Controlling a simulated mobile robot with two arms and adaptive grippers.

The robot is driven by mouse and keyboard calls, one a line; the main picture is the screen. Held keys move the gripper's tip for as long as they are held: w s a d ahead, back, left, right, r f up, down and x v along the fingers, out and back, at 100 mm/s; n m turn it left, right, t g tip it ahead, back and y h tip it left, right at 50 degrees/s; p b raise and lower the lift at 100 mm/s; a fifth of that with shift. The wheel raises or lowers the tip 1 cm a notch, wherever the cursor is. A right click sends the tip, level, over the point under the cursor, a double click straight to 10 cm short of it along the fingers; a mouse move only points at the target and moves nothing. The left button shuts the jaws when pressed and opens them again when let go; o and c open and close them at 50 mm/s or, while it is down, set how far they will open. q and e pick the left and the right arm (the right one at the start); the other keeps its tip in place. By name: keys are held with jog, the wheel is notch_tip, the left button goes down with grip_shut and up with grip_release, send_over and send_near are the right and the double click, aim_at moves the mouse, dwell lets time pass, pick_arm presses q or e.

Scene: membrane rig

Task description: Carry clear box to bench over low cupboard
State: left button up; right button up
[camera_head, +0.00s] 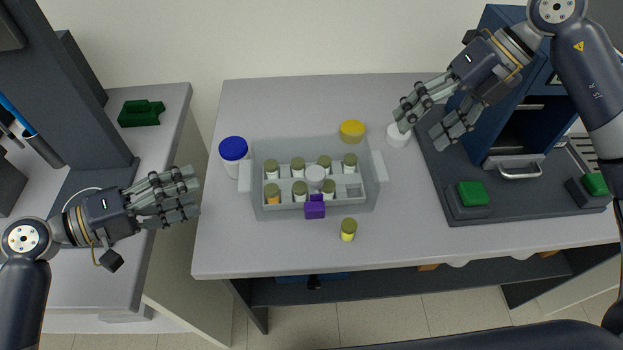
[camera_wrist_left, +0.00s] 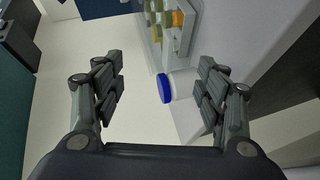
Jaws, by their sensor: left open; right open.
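The clear box (camera_head: 380,167) stands upright on the middle bench (camera_head: 300,105), with a handle at each end. It holds several olive-capped vials and a white round item in a rack; an orange vial is also in it. My left gripper (camera_head: 195,193) is open and empty, left of the box and apart from it. The box (camera_wrist_left: 153,50) also shows at the top of the left wrist view, beyond the open fingers (camera_wrist_left: 160,95). My right gripper (camera_head: 438,120) is open, up and right of the box, near a white cap. Another bench (camera_head: 175,105) with a pale side panel stands at the left.
A blue-lidded jar (camera_head: 233,150) stands by the box's left handle. A yellow lid (camera_head: 351,130), white cap (camera_head: 398,136), purple piece (camera_head: 315,209) and loose vial (camera_head: 348,229) are close around it. A dark rig (camera_head: 520,190) fills the right. A green object (camera_head: 141,113) lies on the left bench.

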aim_at(241, 178)
pick_arm(q)
jog(key=shift+w+f, duration=0.35)
jog(key=shift+f, duration=0.3)
jog(key=shift+w+f, duration=0.1)
jog(key=shift+w, duration=0.35)
jog(key=shift+s+r, duration=0.2)
jog(key=shift+s, duration=0.2)
jog(key=x, duration=1.1)
pick_arm(e)
jog(key=x, duration=0.8)
jog(key=w+x, duration=0.1)
jog(key=x, duration=0.3)
jog(key=shift+d+f, duration=0.15)
jog(key=shift+d, duration=0.25)
